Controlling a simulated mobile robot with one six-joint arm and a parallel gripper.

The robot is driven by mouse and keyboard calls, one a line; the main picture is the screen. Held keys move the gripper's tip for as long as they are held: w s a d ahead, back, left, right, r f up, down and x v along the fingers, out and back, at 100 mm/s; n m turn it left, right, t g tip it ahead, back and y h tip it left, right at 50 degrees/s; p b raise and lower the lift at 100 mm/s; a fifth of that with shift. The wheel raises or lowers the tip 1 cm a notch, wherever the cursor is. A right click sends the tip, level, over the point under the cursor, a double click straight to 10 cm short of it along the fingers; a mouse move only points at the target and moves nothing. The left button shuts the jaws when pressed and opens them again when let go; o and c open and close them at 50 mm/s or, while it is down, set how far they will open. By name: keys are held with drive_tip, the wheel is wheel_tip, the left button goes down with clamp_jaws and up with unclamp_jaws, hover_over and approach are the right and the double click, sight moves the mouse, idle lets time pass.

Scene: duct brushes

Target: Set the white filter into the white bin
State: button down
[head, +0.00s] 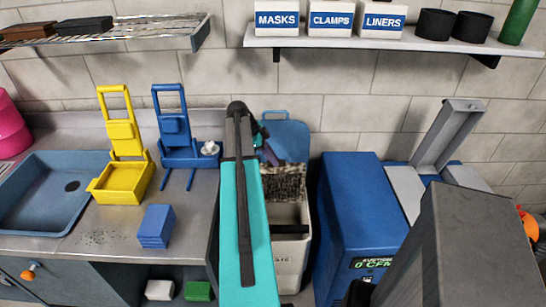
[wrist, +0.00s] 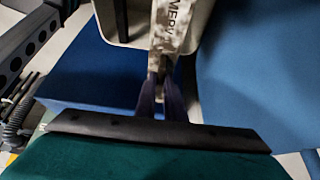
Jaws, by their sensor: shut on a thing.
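The filter, an off-white frame soiled with brown-grey dirt, shows in the wrist view (wrist: 171,32) with "MERV" lettering along its edge. My gripper (wrist: 160,88) is shut on its near end. In the head view the dirty pleated face of the filter (head: 284,182) shows at the mouth of the white bin (head: 291,259). The bin's pale rim also shows in the wrist view (wrist: 137,43), beside the filter. I cannot tell how deep the filter's lower end is. In the head view my arm hides the bin's left side and most of my gripper.
A blue lid (head: 288,138) stands raised behind the bin. A blue suction machine (head: 350,215) is close on the right. The counter on the left holds a yellow caddy (head: 122,182), a blue caddy (head: 185,157) and a blue block (head: 155,226). A shelf (head: 400,47) with labelled boxes hangs above.

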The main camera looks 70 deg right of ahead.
wheel_tip(320, 180, down, 30)
drive_tip(key=b, duration=1.7)
drive_tip(key=shift+r, duration=0.15)
idle(2.7)
idle(0.5)
drive_tip(key=c, duration=1.8)
unclamp_jaws()
drive_tip(key=shift+o, duration=0.2)
drive_tip(key=shift+r, duration=0.15)
